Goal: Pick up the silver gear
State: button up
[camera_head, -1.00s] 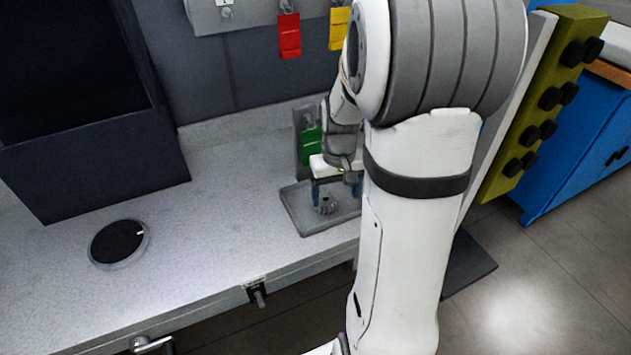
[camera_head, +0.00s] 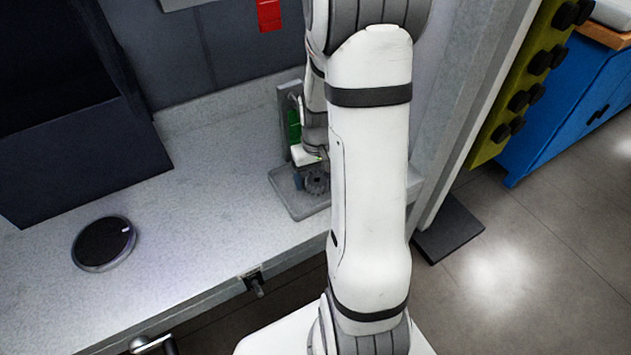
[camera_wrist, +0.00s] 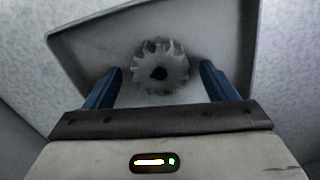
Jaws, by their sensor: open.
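The silver gear (camera_wrist: 161,66) is a toothed grey disc with a dark centre hole. It lies on a grey tray (camera_wrist: 90,48) in the wrist view, and the gear also shows on the tray in the head view (camera_head: 317,184). My gripper (camera_wrist: 162,80) is open, with a blue finger on each side of the gear and gaps between fingers and gear. In the head view my gripper (camera_head: 304,176) is over the tray, and my arm hides its right side and part of the tray.
The tray sits on a speckled grey counter (camera_head: 195,240). A green tag (camera_head: 294,125) on an upright plate stands behind the tray. A round black disc (camera_head: 103,243) lies at the left, near a dark box (camera_head: 75,165). The counter between disc and tray is clear.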

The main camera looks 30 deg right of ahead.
aim_at(317, 179)
jog(key=shift+f, duration=0.1)
jog(key=c, duration=1.5)
notch_tip(317, 179, up, 10)
jog(key=shift+r, duration=0.1)
